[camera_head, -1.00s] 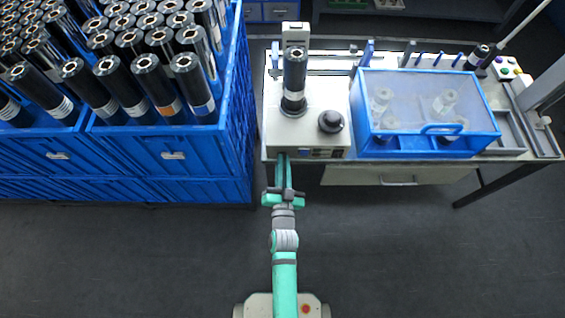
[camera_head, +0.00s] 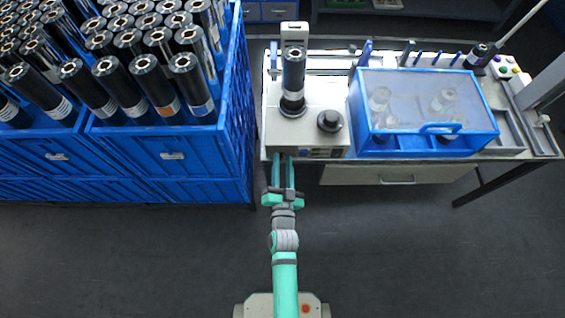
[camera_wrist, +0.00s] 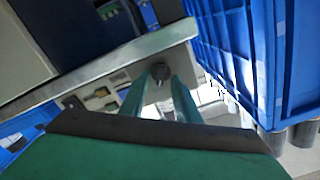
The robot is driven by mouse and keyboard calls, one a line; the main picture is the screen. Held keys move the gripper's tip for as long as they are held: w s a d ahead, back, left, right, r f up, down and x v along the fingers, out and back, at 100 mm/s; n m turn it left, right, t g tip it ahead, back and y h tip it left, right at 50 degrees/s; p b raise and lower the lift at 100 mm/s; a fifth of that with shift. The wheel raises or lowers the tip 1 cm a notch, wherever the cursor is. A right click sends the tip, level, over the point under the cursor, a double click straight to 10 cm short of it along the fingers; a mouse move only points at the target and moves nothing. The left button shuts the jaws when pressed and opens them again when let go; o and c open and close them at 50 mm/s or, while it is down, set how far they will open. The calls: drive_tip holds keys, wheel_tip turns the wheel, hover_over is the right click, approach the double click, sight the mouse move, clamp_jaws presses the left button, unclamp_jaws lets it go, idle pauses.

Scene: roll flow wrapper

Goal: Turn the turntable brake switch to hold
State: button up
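The turntable brake switch (camera_wrist: 160,71) appears to be the small dark round knob on the machine's front panel in the wrist view. Its setting is too small to read. My gripper (camera_head: 282,158) is at the front face of the pale machine (camera_head: 318,115), near its left end. In the wrist view, the two green fingers of my gripper (camera_wrist: 160,82) stand apart, one on each side of the knob. A narrow gap seems to show beside the knob. In the head view the knob cannot be made out.
A black roll (camera_head: 293,75) stands on the machine beside a dark round knob (camera_head: 330,121). A blue-framed clear cover (camera_head: 425,95) is to the right. Blue crates (camera_head: 175,155) of dark rolls stand close on the left. The floor right of my arm is clear.

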drive_tip(key=shift+s, duration=0.1)
drive_tip(key=s, duration=1)
drive_tip(key=shift+s, duration=0.3)
drive_tip(key=shift+w, duration=0.1)
